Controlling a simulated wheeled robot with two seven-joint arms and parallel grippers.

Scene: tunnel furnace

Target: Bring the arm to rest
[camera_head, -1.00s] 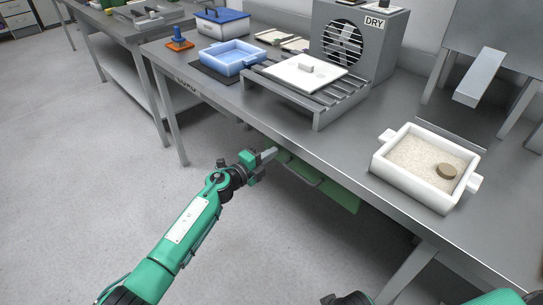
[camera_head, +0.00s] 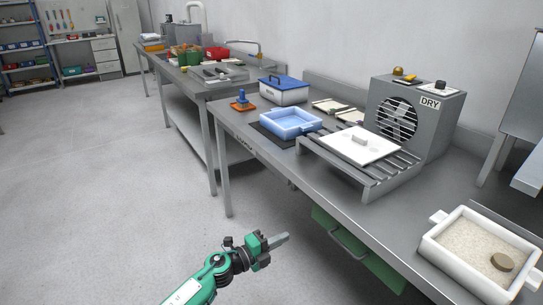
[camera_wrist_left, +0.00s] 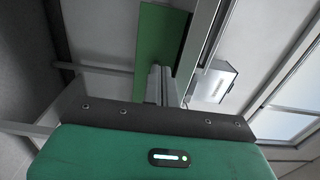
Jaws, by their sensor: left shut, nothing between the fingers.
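My left gripper (camera_head: 281,240) is shut and empty at the end of my green arm (camera_head: 200,287). In the head view it is out in front of the table (camera_head: 300,182), lower than the tabletop and left of the green drawer (camera_head: 358,252). In the left wrist view its shut fingers (camera_wrist_left: 159,84) show in front of a green panel (camera_wrist_left: 160,45). My right gripper is not in the head view.
On the table are a blue tray (camera_head: 290,130), a slatted rack (camera_head: 378,180) bearing a white lid (camera_head: 352,151), a dryer box (camera_head: 437,115) and a white sand-filled box (camera_head: 432,252). A second bench (camera_head: 185,83) stands behind. The floor at left is clear.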

